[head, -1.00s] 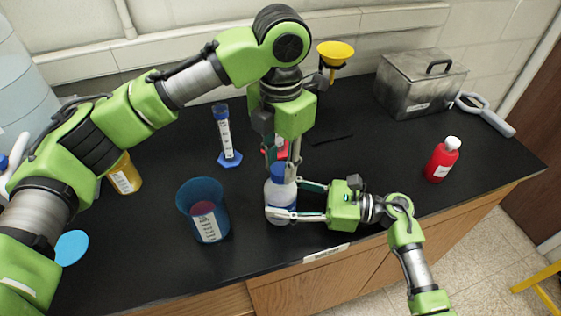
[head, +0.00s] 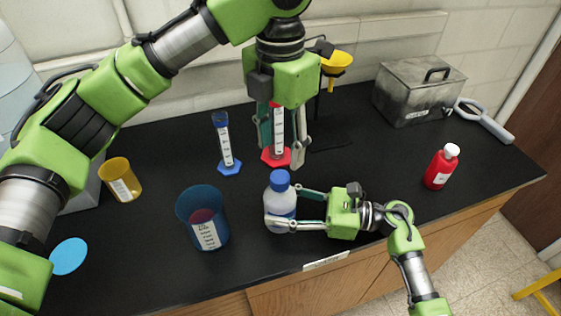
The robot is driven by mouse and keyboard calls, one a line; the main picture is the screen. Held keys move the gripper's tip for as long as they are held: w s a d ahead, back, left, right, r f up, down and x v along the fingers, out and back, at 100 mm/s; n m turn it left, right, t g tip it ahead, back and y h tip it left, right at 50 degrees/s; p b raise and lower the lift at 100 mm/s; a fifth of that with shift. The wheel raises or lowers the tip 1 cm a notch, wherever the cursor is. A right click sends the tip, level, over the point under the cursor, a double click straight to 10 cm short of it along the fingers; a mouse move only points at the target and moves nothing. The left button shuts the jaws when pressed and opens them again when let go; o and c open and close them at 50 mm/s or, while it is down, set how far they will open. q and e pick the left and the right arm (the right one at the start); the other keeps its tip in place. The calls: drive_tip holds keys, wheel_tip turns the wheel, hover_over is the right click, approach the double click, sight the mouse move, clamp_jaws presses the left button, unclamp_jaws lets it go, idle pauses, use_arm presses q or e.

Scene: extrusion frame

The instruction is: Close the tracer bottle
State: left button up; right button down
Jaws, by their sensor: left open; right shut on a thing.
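The bottle (head: 279,204) is white and translucent with a blue cap (head: 280,180) on its top. It stands upright near the bench's front edge. My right gripper (head: 286,208) comes from the right and is shut on the bottle's body. The cap sits on the neck; how tight it is I cannot tell. My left gripper (head: 282,155) points down above and behind the bottle. It is open and empty, with its fingers apart from the cap, and partly hides a red-based measuring cylinder (head: 277,140) behind it.
A blue beaker (head: 203,222) stands left of the bottle. A red bottle (head: 440,168) and a metal box (head: 418,92) are on the right.

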use_arm(q)
drive_tip(key=shift+r, duration=2.3)
use_arm(e)
drive_tip(key=c, duration=1)
unclamp_jaws()
drive_tip(key=shift+o, duration=0.2)
drive_tip(key=d, duration=0.4)
drive_tip(key=s+d, duration=0.1)
drive_tip(key=d, duration=0.3)
drive_tip(key=s+d, duration=0.1)
drive_tip(key=d, duration=0.3)
drive_tip(key=shift+f, duration=0.1)
